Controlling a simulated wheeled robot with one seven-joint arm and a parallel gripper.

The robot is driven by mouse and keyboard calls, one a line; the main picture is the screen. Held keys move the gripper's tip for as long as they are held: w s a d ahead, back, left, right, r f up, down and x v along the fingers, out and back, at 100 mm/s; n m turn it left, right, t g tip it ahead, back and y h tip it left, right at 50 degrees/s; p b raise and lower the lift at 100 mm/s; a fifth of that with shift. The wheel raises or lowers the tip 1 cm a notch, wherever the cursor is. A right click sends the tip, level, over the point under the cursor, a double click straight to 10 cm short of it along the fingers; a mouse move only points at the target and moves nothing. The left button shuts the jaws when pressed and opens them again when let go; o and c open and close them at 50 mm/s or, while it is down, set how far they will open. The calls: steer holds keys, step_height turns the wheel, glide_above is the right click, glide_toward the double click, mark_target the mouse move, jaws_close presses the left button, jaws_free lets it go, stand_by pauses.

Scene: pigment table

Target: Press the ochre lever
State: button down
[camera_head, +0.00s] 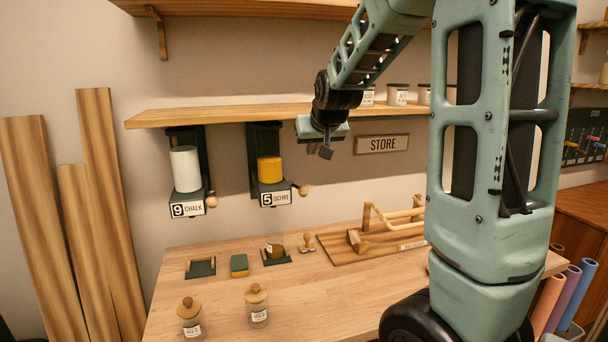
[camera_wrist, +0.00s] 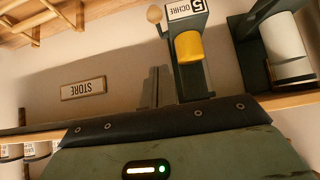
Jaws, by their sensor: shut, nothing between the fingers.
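In the wrist view, which is upside down, the knob (camera_wrist: 154,14) is beside the label (camera_wrist: 186,9) and the yellow cylinder (camera_wrist: 189,46). My gripper (camera_head: 326,152) is shut and empty, above and to the right of the knob, apart from it. Its fingers (camera_wrist: 155,85) show in the wrist view beside the dispenser.
The chalk dispenser (camera_head: 186,170) hangs to the left. The shelf (camera_head: 230,114) is just above my gripper, and the STORE sign (camera_head: 382,144) is to its right. Below, the table (camera_head: 230,285) carries a small pot (camera_head: 275,246), jars (camera_head: 257,306) and a wooden rack (camera_head: 345,248).

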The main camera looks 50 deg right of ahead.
steer(key=shift+f, duration=0.1)
steer(key=f+p+x, duration=0.1)
steer(key=x, duration=0.5)
steer(key=s+a+f+p+x, duration=0.1)
steer(key=p+x, duration=0.1)
steer(key=x, duration=0.4)
steer(key=shift+f, duration=0.25)
steer(key=shift+f, duration=0.15)
